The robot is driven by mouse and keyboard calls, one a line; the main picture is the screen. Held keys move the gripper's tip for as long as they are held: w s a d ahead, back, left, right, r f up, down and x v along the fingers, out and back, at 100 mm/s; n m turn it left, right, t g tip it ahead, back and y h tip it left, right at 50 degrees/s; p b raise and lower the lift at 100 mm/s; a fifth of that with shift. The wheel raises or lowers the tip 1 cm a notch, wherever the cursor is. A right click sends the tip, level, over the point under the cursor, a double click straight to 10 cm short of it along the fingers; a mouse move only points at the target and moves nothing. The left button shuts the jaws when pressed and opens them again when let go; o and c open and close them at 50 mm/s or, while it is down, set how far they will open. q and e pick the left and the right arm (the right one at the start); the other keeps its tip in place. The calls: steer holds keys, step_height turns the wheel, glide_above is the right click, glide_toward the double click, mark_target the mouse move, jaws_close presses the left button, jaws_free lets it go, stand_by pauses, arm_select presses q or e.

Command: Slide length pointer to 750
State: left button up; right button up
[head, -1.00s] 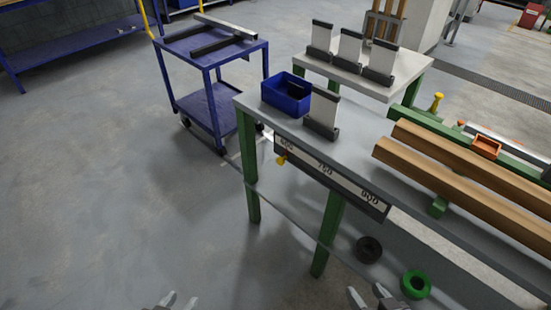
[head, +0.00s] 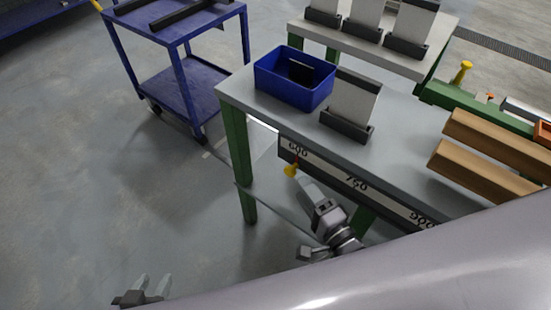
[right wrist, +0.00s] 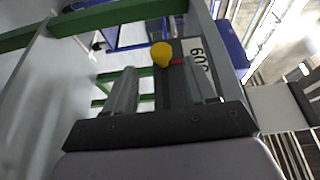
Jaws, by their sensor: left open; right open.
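The yellow knob of the length pointer (head: 291,170) hangs at the front edge of the table, below the 600 mark on the white scale (head: 325,175). The scale also reads 750 in its middle and 900 at the right. In the right wrist view, the knob (right wrist: 161,54) shows between the tips of my open right gripper (right wrist: 160,85), with a red part beside it; contact cannot be told. In the head view, my right gripper (head: 305,187) is just below and right of the knob. My left gripper (head: 143,287) is open and empty over the floor at lower left.
A blue bin (head: 293,80) and an upright grey plate in a dark holder (head: 350,105) stand on the table. A blue cart (head: 180,40) is behind left. Wooden beams (head: 490,150) lie at right. My own arm covers the lower right. Floor at left is clear.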

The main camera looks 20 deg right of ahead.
mark_target(293, 176)
steer(key=shift+w+a, duration=0.2)
steer(key=shift+w, duration=0.4)
steer(key=x, duration=0.4)
steer(key=shift+w, duration=0.15)
steer(key=shift+x, duration=0.9)
